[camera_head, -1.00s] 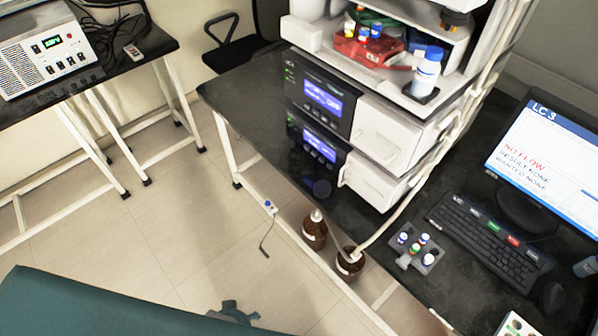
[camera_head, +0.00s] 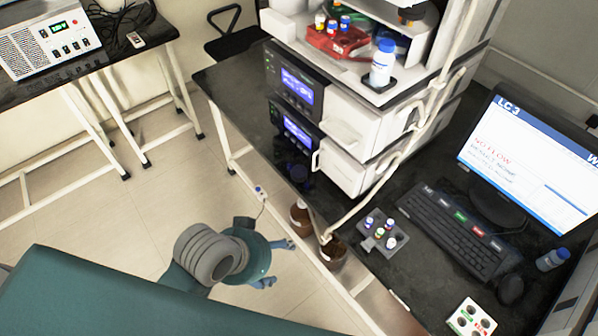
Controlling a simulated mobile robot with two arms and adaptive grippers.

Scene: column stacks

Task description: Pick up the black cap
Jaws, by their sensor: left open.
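A small dark round thing (camera_head: 298,172), which may be the black cap, lies on the black bench in front of the stacked instrument. It is hard to make out against the dark top. My left gripper (camera_head: 279,263) is in the lower middle of the head view, with its blue fingers apart and nothing seen between them. It is below and to the left of two brown bottles, and well short of the dark round thing. My right gripper is not in view.
Two brown bottles (camera_head: 333,254) stand by the bench's front edge; a pale tube runs to the right one. A grey vial rack (camera_head: 376,246), keyboard (camera_head: 458,232) and monitor (camera_head: 530,150) are to the right. The white instrument stack (camera_head: 350,120) rises behind. Floor to the left is clear.

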